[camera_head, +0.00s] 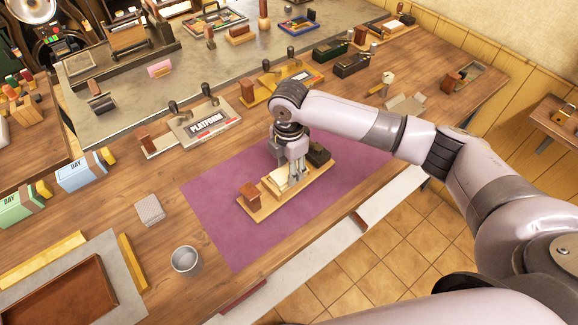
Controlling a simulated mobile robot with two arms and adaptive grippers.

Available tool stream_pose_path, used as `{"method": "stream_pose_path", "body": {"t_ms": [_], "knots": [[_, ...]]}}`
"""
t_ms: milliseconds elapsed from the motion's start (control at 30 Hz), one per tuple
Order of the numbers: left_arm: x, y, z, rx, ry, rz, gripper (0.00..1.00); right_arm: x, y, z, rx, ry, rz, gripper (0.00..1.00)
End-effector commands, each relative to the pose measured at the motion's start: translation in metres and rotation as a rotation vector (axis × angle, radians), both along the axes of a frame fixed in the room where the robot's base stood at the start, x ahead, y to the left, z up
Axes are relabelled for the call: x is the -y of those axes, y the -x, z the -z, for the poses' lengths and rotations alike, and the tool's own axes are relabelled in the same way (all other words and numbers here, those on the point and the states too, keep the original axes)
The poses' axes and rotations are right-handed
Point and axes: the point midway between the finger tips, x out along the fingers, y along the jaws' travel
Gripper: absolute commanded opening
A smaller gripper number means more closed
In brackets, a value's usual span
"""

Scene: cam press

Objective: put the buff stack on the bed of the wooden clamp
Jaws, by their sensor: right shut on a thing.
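The wooden clamp (263,211) lies on a purple mat (215,215). It has a pale wooden base, a brown block (250,193) at its left end and a dark block (319,154) at its right end. The buff stack (276,182), pale cream and low, is between these two blocks, at the bed. My right gripper (296,177) points down over the clamp and is shut on the buff stack. The fingers hide part of the stack, and I cannot tell whether it touches the bed. My left gripper is not in view.
A metal cup (186,260) and a grey block (150,208) stand left of the mat. A "PLATFORM" plate (207,124) lies behind it. A brown tray (70,297) is at the lower left. The mat left of the clamp is clear.

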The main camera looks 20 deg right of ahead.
Motion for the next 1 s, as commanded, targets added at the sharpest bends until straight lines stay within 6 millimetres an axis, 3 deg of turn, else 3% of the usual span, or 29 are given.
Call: {"method": "stream_pose_path", "body": {"t_ms": [33,67,333,733,867,1000], "knots": [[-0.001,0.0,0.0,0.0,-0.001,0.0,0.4,0.0,0.0,0.002,-0.001,-0.001,0.0,0.02],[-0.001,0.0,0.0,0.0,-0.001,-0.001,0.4,0.0,0.0,0.002,-0.001,0.0,0.0,0.38],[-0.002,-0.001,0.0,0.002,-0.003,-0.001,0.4,0.0,0.0,0.002,-0.001,0.0,0.0,0.56],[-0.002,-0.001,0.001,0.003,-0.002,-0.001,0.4,0.0,-0.001,-0.003,0.002,-0.001,0.0,0.58],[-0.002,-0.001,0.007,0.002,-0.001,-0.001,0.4,-0.001,-0.001,-0.02,0.003,-0.002,-0.002,0.58],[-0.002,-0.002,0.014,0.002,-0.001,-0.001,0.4,0.0,-0.001,-0.05,0.005,-0.001,-0.001,0.58]]}}
